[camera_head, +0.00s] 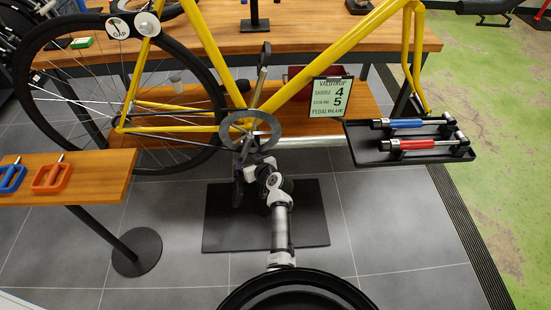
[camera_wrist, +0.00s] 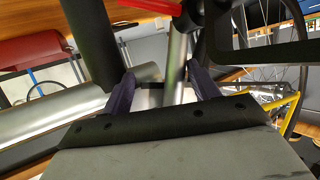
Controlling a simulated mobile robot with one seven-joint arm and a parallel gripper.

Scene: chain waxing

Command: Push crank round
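The crank (camera_head: 262,75) is a grey arm on the yellow bike (camera_head: 205,50); in the head view it points up from the dark chainring (camera_head: 229,127). The lower side of the crank area is partly hidden by my arm. My gripper (camera_wrist: 163,88) shows in the wrist view with its two dark purple fingers apart. A silver bar (camera_wrist: 176,62) stands between or just beyond the fingers; I cannot tell whether it is the crank or whether they touch it. In the head view my arm reaches up to just below the chainring, and the fingertips are hard to make out.
A wooden bench (camera_head: 325,27) stands behind the bike. A tray (camera_head: 385,157) with blue and red tools is at right. A side table (camera_head: 100,173) with blue and orange pedals is at left. A sign card (camera_head: 330,97) hangs by the frame. A dark base plate (camera_head: 305,235) lies below.

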